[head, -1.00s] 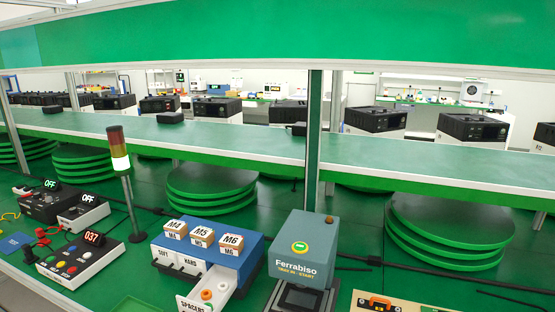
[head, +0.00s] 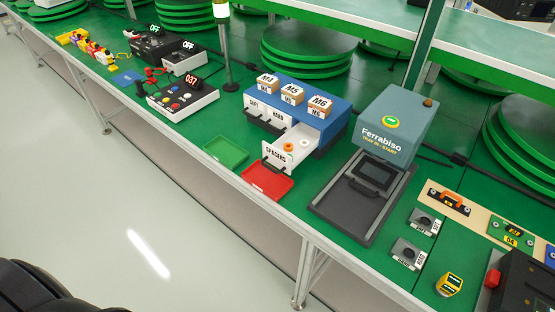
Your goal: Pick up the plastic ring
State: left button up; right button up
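An open drawer labelled SPACERS (head: 275,158) sticks out from the front of a blue cabinet (head: 325,122). Inside it are two small ring-like pieces, an orange one (head: 288,147) and a white one (head: 303,145), side by side. Which of them is the plastic ring, I cannot tell from their look. The cabinet's other drawers, labelled SOFT and HARD, are shut. Neither of my grippers is in view.
A red tray (head: 267,181) and a green tray (head: 226,151) lie in front of the cabinet. A Ferrabiso machine (head: 388,128) stands to its right. Small boxes marked M4, M5 and M6 (head: 319,107) sit on the cabinet. The floor in front is clear.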

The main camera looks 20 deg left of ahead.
aim_at(288, 147)
jog(key=l+u, duration=0.4)
jog(key=k+l+u, duration=0.1)
jog(key=l+u, duration=0.2)
jog(key=u, duration=0.15)
